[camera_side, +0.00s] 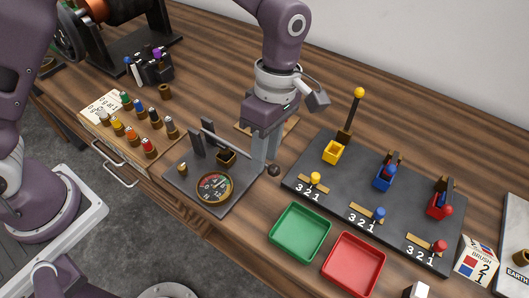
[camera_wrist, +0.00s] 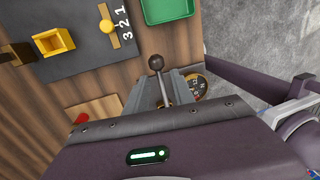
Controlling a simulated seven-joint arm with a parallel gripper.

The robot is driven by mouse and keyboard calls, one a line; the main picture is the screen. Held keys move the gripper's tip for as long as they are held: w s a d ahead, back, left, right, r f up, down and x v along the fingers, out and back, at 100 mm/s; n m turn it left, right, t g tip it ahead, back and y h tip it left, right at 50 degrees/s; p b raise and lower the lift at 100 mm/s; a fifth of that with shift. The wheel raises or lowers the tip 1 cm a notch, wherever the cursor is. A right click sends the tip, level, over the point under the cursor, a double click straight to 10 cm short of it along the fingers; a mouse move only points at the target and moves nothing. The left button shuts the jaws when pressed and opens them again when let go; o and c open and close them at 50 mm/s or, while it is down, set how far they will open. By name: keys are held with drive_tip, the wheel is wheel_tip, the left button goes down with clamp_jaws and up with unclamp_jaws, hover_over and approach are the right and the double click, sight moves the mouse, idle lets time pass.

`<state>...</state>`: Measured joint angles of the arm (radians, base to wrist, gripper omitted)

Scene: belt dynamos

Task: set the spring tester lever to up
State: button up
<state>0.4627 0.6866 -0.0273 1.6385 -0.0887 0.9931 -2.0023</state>
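The spring tester is a dark plate (camera_side: 238,196) with a round dial gauge (camera_side: 214,187), two upright posts and a brass block. Its lever (camera_side: 228,146) is a thin grey rod running from the posts toward a dark ball knob (camera_side: 274,170), which sits low at the plate's right side. My gripper (camera_side: 264,168) points down at the knob end of the lever. In the wrist view the knob (camera_wrist: 155,62) sticks out just past my fingertips (camera_wrist: 163,80), and the rod lies between the two fingers. Whether the fingers press on the rod is unclear. The gauge is partly hidden in the wrist view.
A green tray (camera_side: 301,232) and a red tray (camera_side: 353,264) lie in front. A dark panel (camera_side: 335,180) with yellow, blue and red levers and sliders stands to the right. Several coloured bottles (camera_side: 133,135) stand at left.

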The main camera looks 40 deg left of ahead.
drive_tip(key=shift+s+f, duration=0.1)
drive_tip(key=shift+f, duration=0.3)
drive_tip(key=shift+c, duration=0.4)
clamp_jaws()
drive_tip(key=shift+r, duration=0.1)
idle(0.7)
